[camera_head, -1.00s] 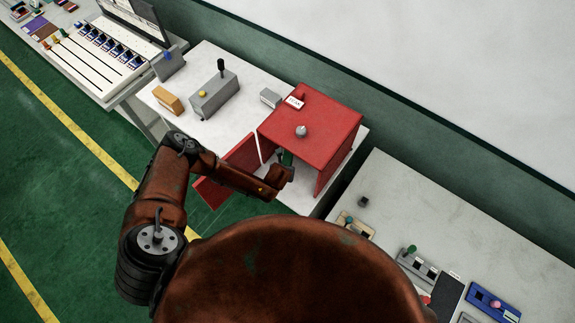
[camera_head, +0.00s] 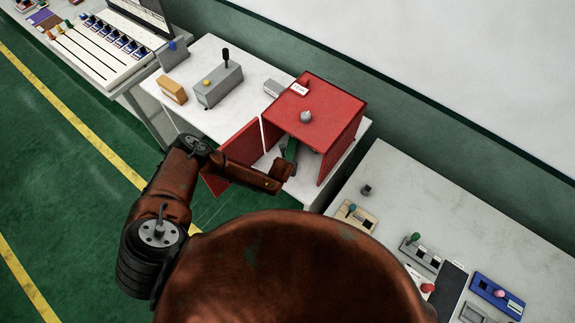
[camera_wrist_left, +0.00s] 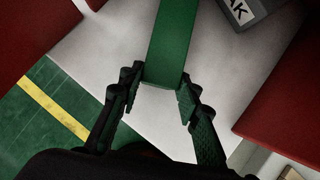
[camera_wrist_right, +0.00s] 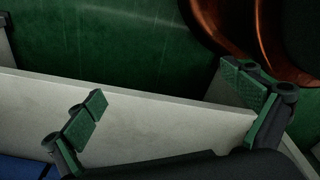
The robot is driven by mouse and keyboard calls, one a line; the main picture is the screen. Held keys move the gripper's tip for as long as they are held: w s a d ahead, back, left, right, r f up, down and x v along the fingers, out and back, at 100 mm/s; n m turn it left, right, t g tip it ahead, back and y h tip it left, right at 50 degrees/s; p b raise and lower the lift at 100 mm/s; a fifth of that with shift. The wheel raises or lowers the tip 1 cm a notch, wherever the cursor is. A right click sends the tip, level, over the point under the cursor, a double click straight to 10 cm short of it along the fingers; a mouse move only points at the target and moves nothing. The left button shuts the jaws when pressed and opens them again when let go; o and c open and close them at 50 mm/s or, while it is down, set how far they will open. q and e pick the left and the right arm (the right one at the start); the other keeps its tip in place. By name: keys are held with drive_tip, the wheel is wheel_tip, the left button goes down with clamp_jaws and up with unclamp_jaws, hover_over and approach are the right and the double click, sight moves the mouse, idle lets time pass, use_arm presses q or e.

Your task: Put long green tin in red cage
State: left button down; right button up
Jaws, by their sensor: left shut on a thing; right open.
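The red cage (camera_head: 318,102) stands on a white table with its front door (camera_head: 236,152) swung open to the left. My left gripper (camera_wrist_left: 160,92) is shut on the near end of the long green tin (camera_wrist_left: 172,45). In the head view the tin (camera_head: 291,150) shows at the cage's open front, under the roof's front edge; its far end is hidden there. In the left wrist view red panels flank the tin on both sides with gaps. My right gripper (camera_wrist_right: 175,115) is open and empty beside a pale table edge; it is hidden in the head view.
A grey box (camera_wrist_left: 237,10) with lettering lies ahead, right of the tin. A grey switch box (camera_head: 218,85) and an orange block (camera_head: 172,89) are on the white table (camera_head: 205,52). A second table (camera_head: 400,185) at the right carries several small devices. Green floor (camera_head: 60,160) is open at left.

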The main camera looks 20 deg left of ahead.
use_arm(q)
drive_tip(key=shift+w+f, duration=0.2)
drive_tip(key=shift+w, duration=0.25)
drive_tip(key=shift+s, duration=0.2)
drive_tip(key=shift+w+f, duration=0.15)
drive_tip(key=shift+f, duration=0.1)
drive_tip(key=shift+f+b, duration=0.15)
drive_tip(key=shift+b, duration=0.15)
drive_tip(key=c, duration=1.7)
unclamp_jaws()
drive_tip(key=shift+c, duration=0.2)
drive_tip(key=o, duration=0.4)
use_arm(e)
drive_tip(key=shift+s+d+f, duration=0.15)
drive_tip(key=shift+s+f, duration=0.05)
drive_tip(key=shift+s, duration=0.2)
drive_tip(key=shift+s+d+f, duration=0.1)
drive_tip(key=shift+s+f, duration=0.1)
drive_tip(key=shift+s, duration=0.2)
use_arm(q)
drive_tip(key=shift+s, duration=0.2)
use_arm(e)
drive_tip(key=shift+w+a, duration=0.15)
drive_tip(key=shift+w, duration=0.05)
